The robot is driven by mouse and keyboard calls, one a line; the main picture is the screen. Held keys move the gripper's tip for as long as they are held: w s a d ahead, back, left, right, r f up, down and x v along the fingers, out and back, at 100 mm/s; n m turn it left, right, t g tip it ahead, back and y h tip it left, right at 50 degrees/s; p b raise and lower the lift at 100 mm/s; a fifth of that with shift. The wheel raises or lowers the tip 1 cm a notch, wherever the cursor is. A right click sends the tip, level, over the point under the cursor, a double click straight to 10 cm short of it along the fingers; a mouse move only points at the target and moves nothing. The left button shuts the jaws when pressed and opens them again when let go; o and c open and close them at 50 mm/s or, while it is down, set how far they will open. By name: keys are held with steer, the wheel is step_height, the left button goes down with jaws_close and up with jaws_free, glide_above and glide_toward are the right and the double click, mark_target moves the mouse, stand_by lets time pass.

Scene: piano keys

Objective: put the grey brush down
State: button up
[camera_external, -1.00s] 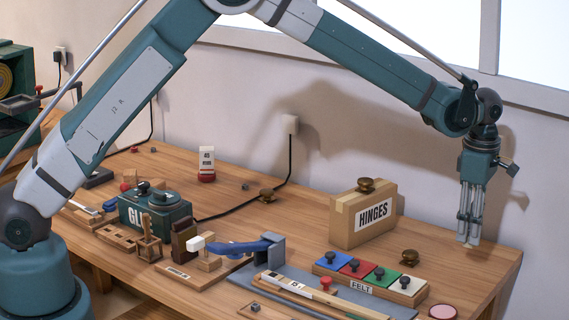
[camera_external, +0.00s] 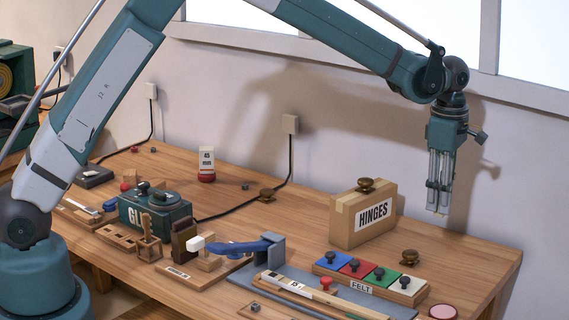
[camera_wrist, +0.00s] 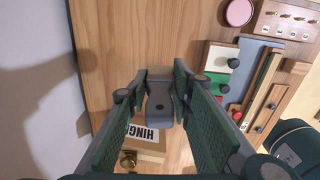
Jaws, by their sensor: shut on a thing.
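My gripper (camera_external: 438,198) is at the upper right, above the table and to the right of the HINGES box. It points down and is shut on the grey brush (camera_wrist: 160,104). In the wrist view the brush is between the two green finger pads, a grey body with a dark spot and a tan edge at its far end. In the external view only a small pale end (camera_external: 437,211) shows below the fingertips, clear of the table.
The HINGES box (camera_external: 375,231) with a brass knob on top is left of my gripper. Bare wood (camera_external: 470,255) lies at the right. A wall is behind.

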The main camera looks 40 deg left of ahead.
steer(key=s+a, duration=0.4)
steer(key=a, duration=0.7)
steer(key=s+a, duration=0.4)
steer(key=a, duration=0.7)
steer(key=s+a, duration=0.4)
steer(key=a, duration=0.7)
steer(key=shift+m, duration=0.4)
steer(key=shift+f, duration=2.7)
steer(key=shift+f, duration=3.1)
steer(key=shift+f, duration=0.1)
steer(key=shift+f, duration=1.8)
steer(key=shift+f+b, duration=0.15)
steer(key=shift+b, duration=0.25)
